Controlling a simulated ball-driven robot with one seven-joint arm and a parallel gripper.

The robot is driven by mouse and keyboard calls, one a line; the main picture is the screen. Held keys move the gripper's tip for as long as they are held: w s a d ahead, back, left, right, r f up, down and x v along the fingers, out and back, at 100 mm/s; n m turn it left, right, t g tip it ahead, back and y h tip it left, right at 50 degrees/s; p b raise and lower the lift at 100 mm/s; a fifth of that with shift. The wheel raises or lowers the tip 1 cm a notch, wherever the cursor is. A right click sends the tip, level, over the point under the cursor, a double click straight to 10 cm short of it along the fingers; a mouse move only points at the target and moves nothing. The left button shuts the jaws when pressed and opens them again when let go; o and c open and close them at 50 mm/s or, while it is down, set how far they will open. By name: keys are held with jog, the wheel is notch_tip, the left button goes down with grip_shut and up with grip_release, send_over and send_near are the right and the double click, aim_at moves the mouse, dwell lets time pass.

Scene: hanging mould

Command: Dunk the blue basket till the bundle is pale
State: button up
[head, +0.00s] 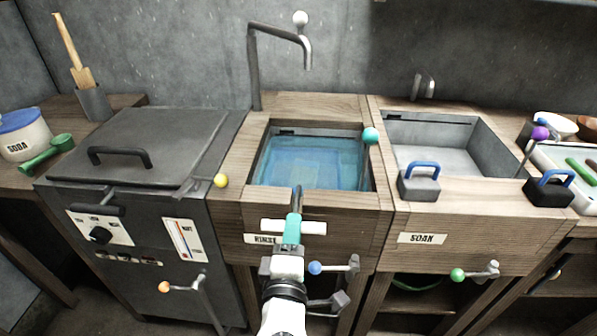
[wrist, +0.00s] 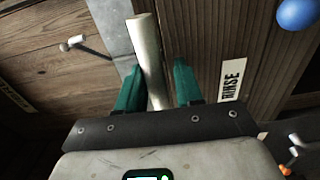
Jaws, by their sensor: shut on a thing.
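My gripper (head: 294,212) is in front of the rinse basin (head: 230,178). The basin holds clear blue water (head: 285,172). A faint paler square patch (head: 303,160) shows under the surface. I cannot make out a blue basket or a bundle clearly, nor tell whether the rod belongs to one.
A lidded dark boiler (head: 150,135) stands left. A tap (head: 283,33) hangs over the rinse basin. Ball-ended levers, one teal (head: 370,135), stick out nearby.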

jog(key=shift+f, duration=0.65)
jog(key=shift+r+p, duration=0.6)
jog(key=shift+r, duration=0.05)
jog(key=shift+c, duration=0.5)
notch_tip(320, 180, up, 15)
jog(key=p, duration=1.1)
jog(key=shift+p, duration=0.35)
jog(key=shift+f, duration=0.2)
